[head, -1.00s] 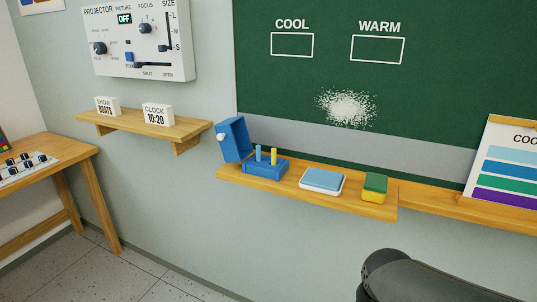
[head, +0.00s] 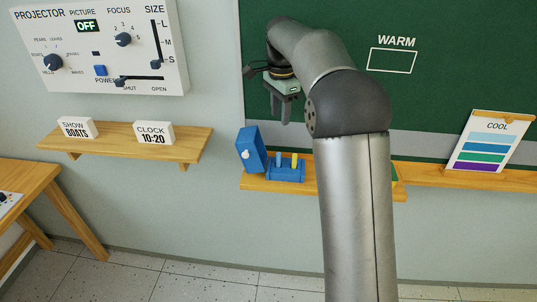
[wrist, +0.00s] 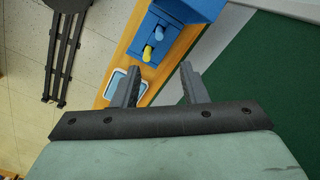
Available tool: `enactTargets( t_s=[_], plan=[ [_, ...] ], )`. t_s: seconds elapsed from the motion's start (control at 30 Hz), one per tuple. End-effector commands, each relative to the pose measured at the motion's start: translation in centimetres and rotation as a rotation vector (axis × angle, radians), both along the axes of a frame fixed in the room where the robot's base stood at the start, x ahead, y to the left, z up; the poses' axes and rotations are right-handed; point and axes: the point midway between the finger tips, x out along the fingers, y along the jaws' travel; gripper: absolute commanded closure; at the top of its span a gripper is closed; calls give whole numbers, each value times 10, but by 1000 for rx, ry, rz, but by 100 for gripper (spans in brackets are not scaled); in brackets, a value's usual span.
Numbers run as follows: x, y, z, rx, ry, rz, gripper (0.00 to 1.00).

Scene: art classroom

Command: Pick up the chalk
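Two sticks of chalk, one blue (wrist: 158,33) and one yellow (head: 294,161), stand upright in an open blue box (head: 287,175) on the wooden chalk ledge. The yellow chalk also shows in the wrist view (wrist: 147,53). My gripper (head: 283,113) is above the box in the head view, with its fingers pointing down. In the wrist view my gripper (wrist: 161,79) is open and empty. It is apart from both chalks, which appear beyond its fingertips.
The chalk ledge (head: 262,188) runs below the green board (head: 450,60). A blue-and-white pad (wrist: 117,82) lies beside the box. My arm hides part of the ledge in the head view. A color chart (head: 490,142) stands at the right; a small shelf (head: 110,146) is at the left.

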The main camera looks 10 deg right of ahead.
Motion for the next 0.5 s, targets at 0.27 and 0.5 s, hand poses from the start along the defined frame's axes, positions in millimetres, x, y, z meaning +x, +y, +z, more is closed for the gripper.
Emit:
enactTargets(
  t_s=[0.27,0.5],
  plan=[
    [-2,1,-61,2,5,3,61],
    [-1,0,-100,0,1,4,61]
  ],
)
